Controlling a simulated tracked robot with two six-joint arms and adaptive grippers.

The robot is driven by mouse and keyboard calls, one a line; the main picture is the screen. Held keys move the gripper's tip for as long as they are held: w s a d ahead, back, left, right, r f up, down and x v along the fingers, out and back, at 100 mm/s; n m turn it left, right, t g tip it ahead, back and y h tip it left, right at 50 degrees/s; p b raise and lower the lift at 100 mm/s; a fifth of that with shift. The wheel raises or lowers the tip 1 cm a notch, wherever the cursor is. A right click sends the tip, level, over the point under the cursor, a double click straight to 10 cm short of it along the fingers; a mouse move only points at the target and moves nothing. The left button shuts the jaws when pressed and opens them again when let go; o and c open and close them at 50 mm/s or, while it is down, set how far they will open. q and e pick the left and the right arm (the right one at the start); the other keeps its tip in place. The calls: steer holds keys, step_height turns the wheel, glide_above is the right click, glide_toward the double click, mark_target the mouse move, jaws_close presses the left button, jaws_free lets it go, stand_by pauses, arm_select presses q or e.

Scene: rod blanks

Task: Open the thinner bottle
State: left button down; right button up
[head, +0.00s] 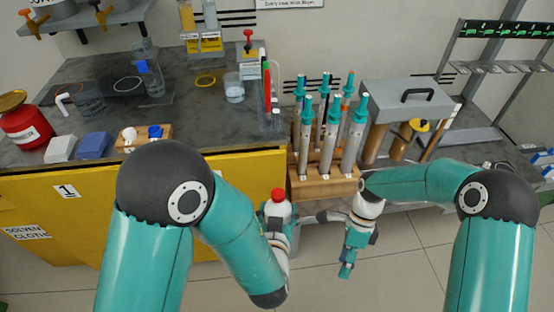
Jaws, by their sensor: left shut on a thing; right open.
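A bottle with a red cap (278,194) and a pale body stands upright at my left gripper (279,216), in front of the bench's right end. My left gripper is shut on it. The cap is on, and most of the body is hidden by my gripper and arm. No label on it can be read. My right gripper (346,268) is open and empty, to the right of the bottle and lower in the picture, apart from it and pointing downward.
A wooden rack (325,181) of several grey, teal-topped tools stands just behind my grippers. A grey box with a black handle (408,101) is at right. The bench holds a red can (25,127) and glassware (88,100). The floor (400,270) between my arms is clear.

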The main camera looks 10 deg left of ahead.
steer(key=w+a+r+m+h, duration=0.1)
steer(key=w+a+r+m, duration=0.1)
steer(key=w+r, duration=0.45)
step_height(320, 180, up, 22)
steer(key=n+t, duration=0.2)
steer(key=t, duration=0.3)
glide_above(277, 190)
steer(key=shift+d+f+h, duration=0.2)
steer(key=shift+d+h, duration=0.05)
steer(key=shift+h, duration=0.05)
steer(key=shift+a+f, duration=0.15)
steer(key=shift+a, duration=0.05)
steer(key=shift+f, duration=3.8)
